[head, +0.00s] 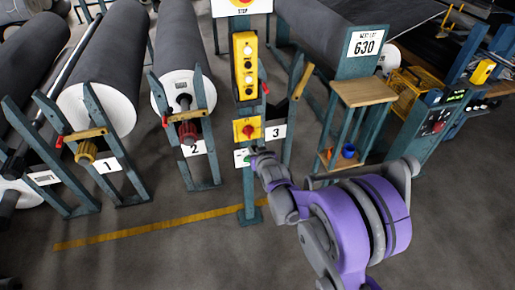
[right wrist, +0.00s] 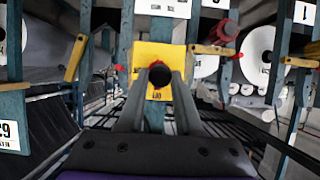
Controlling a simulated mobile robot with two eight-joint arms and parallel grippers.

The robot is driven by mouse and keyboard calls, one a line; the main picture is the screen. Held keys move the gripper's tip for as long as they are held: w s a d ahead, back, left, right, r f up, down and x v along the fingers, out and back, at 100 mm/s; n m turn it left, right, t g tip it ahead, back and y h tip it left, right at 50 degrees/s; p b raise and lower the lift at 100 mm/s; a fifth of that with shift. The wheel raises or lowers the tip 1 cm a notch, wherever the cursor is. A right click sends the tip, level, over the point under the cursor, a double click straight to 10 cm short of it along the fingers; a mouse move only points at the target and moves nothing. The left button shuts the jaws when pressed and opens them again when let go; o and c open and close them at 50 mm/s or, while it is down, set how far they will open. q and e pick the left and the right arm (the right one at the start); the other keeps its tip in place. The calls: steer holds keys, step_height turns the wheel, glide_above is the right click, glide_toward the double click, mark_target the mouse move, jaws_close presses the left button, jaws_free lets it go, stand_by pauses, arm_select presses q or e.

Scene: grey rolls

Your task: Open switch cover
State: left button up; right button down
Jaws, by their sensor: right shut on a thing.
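A yellow switch box with a red knob (head: 247,129) sits low on a green post; it also shows in the right wrist view (right wrist: 147,54). A small white plate (head: 241,158) is just below it. My right gripper (head: 257,158) reaches up to the post beside this plate. In the right wrist view its fingers (right wrist: 160,74) come together in front of the yellow box, with red showing behind them. The gripper is shut on a small part there, taken as the switch cover; the fingertips largely hide it. My left gripper is not in view.
Above on the post is a yellow button box (head: 245,65). Grey rolls (head: 105,65) on green stands are at the left. A wooden-topped stand (head: 362,93) is to the right. The floor in front (head: 150,265) is clear, with a yellow line.

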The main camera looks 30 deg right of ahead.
arm_select(q)
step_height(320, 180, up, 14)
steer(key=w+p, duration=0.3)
steer(key=p, duration=0.8)
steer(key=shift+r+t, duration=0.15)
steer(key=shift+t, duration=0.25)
arm_select(e)
step_height(320, 180, up, 13)
steer(key=w+g+y, duration=0.2)
steer(key=g, duration=0.8)
steer(key=shift+w+d+g+y, duration=0.3)
steer(key=shift+w+g+y, duration=0.1)
steer(key=shift+r, duration=0.15)
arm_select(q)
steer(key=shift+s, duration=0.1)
arm_select(e)
steer(key=c, duration=0.9)
jaws_free()
steer(key=o, duration=0.3)
steer(key=shift+w, duration=0.1)
